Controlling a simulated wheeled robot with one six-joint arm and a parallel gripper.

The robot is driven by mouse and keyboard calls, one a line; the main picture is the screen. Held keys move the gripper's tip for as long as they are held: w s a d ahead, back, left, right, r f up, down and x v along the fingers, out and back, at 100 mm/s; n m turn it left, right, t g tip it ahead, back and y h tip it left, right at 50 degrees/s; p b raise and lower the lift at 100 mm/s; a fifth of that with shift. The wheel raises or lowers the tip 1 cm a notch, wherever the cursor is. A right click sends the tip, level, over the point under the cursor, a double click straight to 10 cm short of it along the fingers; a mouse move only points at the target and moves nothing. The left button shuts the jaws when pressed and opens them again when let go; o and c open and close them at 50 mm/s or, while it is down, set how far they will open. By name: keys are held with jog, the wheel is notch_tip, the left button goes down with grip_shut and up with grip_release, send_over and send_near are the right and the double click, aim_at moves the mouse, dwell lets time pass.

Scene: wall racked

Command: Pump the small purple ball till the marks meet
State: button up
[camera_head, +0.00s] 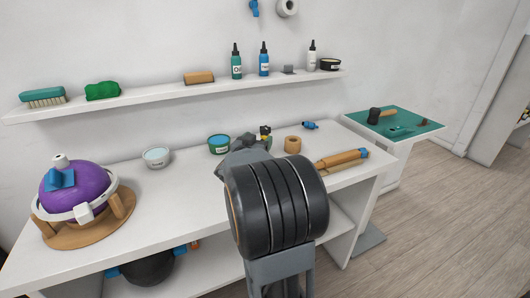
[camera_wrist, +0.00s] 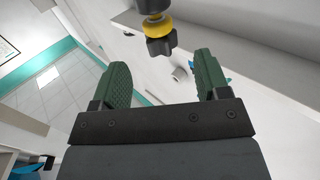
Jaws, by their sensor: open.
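The purple ball (camera_head: 77,188) sits at the left end of the bench in a round wooden stand (camera_head: 115,215). A white ring runs around it, with a blue piece on its upper side and a white cap on top. No marks are legible on it. A black lobed knob with a yellow collar (camera_wrist: 158,35) shows beyond the fingertips, not held.
A pale bowl (camera_head: 157,157), a green tub (camera_head: 219,144) and a tan ring (camera_head: 293,145) stand along the bench's back. A wall shelf (camera_head: 190,92) above holds bottles and a brush. A side table with a hammer (camera_head: 380,115) stands right. My arm hides the bench's middle.

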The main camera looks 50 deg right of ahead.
aim_at(263, 134)
jog(key=shift+x, duration=3.4)
jog(key=shift+a, duration=0.1)
jog(key=shift+c, duration=0.2)
grip_shut()
